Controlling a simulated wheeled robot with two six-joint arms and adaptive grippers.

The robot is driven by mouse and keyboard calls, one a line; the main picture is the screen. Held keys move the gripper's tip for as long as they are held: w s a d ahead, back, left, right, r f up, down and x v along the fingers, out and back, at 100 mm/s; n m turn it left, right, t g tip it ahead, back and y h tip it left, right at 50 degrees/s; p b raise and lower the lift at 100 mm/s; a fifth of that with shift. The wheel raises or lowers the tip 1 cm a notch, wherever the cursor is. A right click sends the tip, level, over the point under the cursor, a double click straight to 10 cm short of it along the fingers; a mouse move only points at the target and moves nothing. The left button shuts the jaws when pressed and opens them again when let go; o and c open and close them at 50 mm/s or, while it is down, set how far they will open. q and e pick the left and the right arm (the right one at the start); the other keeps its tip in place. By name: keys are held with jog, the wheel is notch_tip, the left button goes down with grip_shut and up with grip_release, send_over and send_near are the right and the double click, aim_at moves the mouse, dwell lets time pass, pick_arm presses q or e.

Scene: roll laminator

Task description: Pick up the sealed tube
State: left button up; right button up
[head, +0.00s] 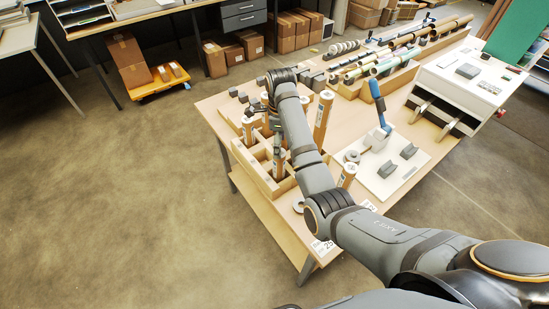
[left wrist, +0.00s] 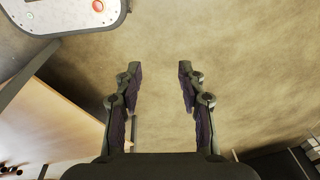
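Several upright brown cardboard tubes with white labels stand at the workbench's left end. One tube (head: 279,164) is in a compartment of the wooden rack (head: 250,167), another (head: 248,129) stands at its left, a tall one (head: 323,116) stands right of my arm, and one (head: 347,176) is nearer the front. I cannot tell which is sealed. My right arm reaches over the rack; its gripper (head: 277,145) points down just above the tube in the rack, partly hidden by the arm, and its fingers are unclear. My left gripper (left wrist: 158,88) is open and empty over bare floor.
A white board (head: 395,180) with a blue-handled press (head: 377,103) lies right of the arm. A white machine (head: 470,85) stands at the right. Long tubes lie in a wooden holder (head: 390,82) behind.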

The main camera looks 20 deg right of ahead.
aim_at(279, 164)
jog(key=shift+s+r, duration=0.15)
jog(key=shift+s, duration=0.25)
jog(key=shift+s+f+b, duration=0.25)
jog(key=shift+f+b, duration=0.8)
jog(key=shift+b, duration=0.2)
jog(key=f+b, duration=0.3)
jog(key=f, duration=0.4)
jog(key=shift+w+f, duration=0.15)
jog(key=shift+w, duration=0.05)
jog(key=shift+f, duration=0.45)
pick_arm(q)
jog(key=s+f, duration=0.3)
jog(key=f, duration=0.3)
jog(key=shift+s, duration=0.35)
pick_arm(e)
jog(key=c, duration=1.3)
